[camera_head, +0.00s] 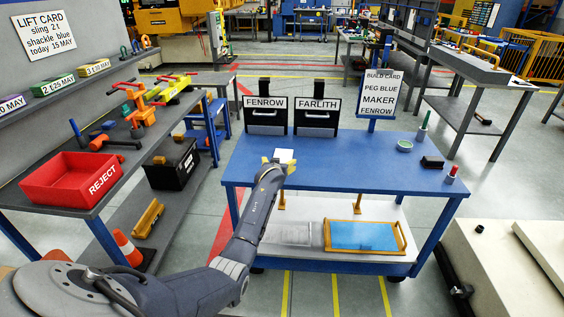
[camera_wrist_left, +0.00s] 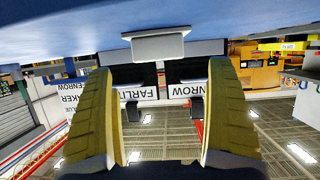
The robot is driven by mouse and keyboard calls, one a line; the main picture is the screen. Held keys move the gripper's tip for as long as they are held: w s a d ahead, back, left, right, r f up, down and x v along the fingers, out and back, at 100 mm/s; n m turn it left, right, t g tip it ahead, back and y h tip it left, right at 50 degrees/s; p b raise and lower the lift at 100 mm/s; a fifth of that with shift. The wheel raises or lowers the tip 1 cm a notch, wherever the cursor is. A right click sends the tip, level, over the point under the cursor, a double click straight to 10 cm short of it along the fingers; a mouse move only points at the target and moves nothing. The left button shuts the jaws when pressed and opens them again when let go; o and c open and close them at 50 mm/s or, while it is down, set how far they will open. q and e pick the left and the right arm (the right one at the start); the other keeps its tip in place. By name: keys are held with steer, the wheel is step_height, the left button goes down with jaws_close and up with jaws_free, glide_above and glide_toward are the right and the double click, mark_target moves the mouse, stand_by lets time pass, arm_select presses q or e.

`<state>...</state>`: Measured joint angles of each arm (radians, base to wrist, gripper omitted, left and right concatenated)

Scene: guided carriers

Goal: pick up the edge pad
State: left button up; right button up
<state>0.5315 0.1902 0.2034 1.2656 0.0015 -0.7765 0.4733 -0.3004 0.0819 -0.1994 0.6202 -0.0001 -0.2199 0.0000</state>
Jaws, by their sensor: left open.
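A small white block, which I take to be the edge pad (camera_head: 284,155), lies on the blue table top (camera_head: 340,178) towards its left side. My left gripper (camera_head: 277,165) is at the pad, with its yellow fingertips open. In the left wrist view, which looks upside down, the pad (camera_wrist_left: 158,47) shows as a pale slab against the blue top. It lies between the lines of the two spread fingers (camera_wrist_left: 160,68), beyond their tips, and neither finger touches it. My right gripper is not in view.
A red REJECT bin (camera_head: 72,183) stands left. The table's middle is clear.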

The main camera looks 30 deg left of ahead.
arm_select(q)
steer(key=shift+f+x, duration=0.15)
steer(key=shift+x, duration=1.25)
steer(key=shift+f+x, duration=0.15)
steer(key=shift+x, duration=1.25)
steer(key=shift+s+d, duration=0.1)
steer(key=shift+d, duration=0.05)
steer(key=c, duration=1.3)
steer(key=shift+r, duration=0.15)
step_height(320, 180, up, 19)
steer(key=s+d+f+m+t+h, duration=0.1)
steer(key=s+d+f+m+h, duration=0.1)
steer(key=s+d, duration=0.65)
steer(key=s+d+f+m+h, duration=0.15)
steer(key=s+d, duration=0.35)
steer(key=d, duration=0.7)
steer(key=s+d+h, duration=0.1)
steer(key=s+d, duration=0.4)
steer(key=s, duration=0.3)
steer(key=s+d+r+m+h, duration=0.1)
steer(key=s+d, duration=0.5)
steer(key=s, duration=0.3)
steer(key=shift+d, duration=0.3)
